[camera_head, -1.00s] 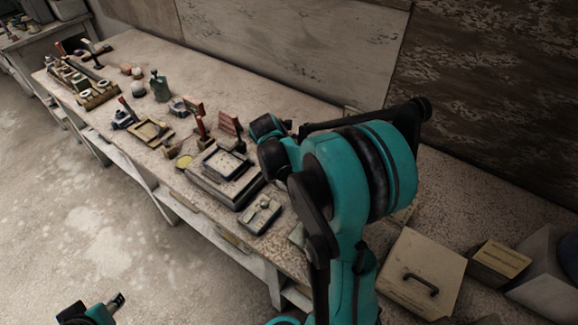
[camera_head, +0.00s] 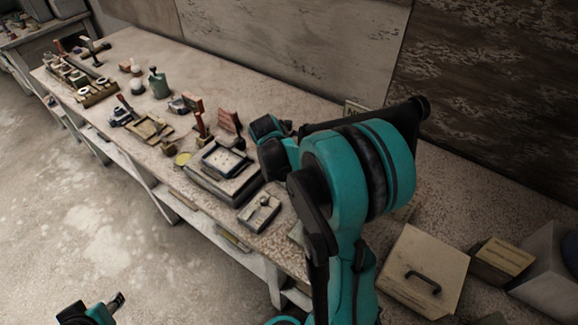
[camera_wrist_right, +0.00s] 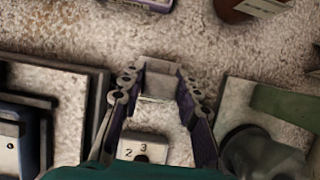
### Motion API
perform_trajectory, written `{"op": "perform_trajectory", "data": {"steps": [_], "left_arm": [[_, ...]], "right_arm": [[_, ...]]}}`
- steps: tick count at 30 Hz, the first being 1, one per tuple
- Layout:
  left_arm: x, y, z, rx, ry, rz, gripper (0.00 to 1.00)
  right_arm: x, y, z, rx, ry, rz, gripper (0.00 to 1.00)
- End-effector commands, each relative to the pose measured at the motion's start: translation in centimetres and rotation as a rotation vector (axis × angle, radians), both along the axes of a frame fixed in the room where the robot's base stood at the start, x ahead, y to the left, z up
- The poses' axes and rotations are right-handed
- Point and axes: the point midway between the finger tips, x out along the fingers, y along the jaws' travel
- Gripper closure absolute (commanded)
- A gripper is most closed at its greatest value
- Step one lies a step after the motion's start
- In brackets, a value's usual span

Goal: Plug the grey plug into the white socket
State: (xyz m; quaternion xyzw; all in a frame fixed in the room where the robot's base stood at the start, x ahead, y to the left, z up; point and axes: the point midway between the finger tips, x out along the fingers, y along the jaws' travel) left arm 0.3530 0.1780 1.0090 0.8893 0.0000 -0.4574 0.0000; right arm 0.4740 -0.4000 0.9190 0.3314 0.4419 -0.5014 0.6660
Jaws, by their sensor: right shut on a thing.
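In the right wrist view my right gripper (camera_wrist_right: 157,92) is shut on a grey block, which looks like the grey plug (camera_wrist_right: 159,82). It is held between the fingertips over the speckled table top; its contact with the table cannot be told. A pale piece marked 2 and 3 (camera_wrist_right: 143,148) lies below it in the picture, between the fingers; I cannot tell whether it is the white socket. In the head view my right arm hides its own gripper. My left gripper (camera_head: 118,300) shows small at the bottom left, away from the table; its opening is unclear.
In the wrist view dark stacked trays (camera_wrist_right: 60,95) stand at left, and a dark rounded object (camera_wrist_right: 262,152) at right. In the head view a green bottle (camera_head: 159,84), a tray (camera_head: 225,160) and a handled box (camera_head: 423,270) stand on the crowded table.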

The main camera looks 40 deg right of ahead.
Motion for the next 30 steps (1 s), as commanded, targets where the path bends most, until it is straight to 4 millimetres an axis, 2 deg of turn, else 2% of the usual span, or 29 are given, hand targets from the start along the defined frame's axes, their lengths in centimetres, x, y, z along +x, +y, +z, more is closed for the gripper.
{"op": "perform_trajectory", "data": {"steps": [16,17,19,30], "left_arm": [[0.0,0.0,-1.2,0.0,0.0,0.0,0.6],[0.0,0.0,-1.2,0.0,0.0,0.0,0.6],[0.0,0.0,-1.1,0.0,0.0,0.0,0.6],[0.0,0.0,-1.1,0.0,0.0,0.0,0.6]], "right_arm": [[0.0,0.0,-1.5,0.0,0.0,0.0,0.97],[0.0,0.0,-1.4,0.0,0.0,0.0,0.63],[0.0,0.0,-1.3,0.0,0.0,0.0,0.45],[0.0,0.0,-1.3,0.0,0.0,0.0,0.44]]}}
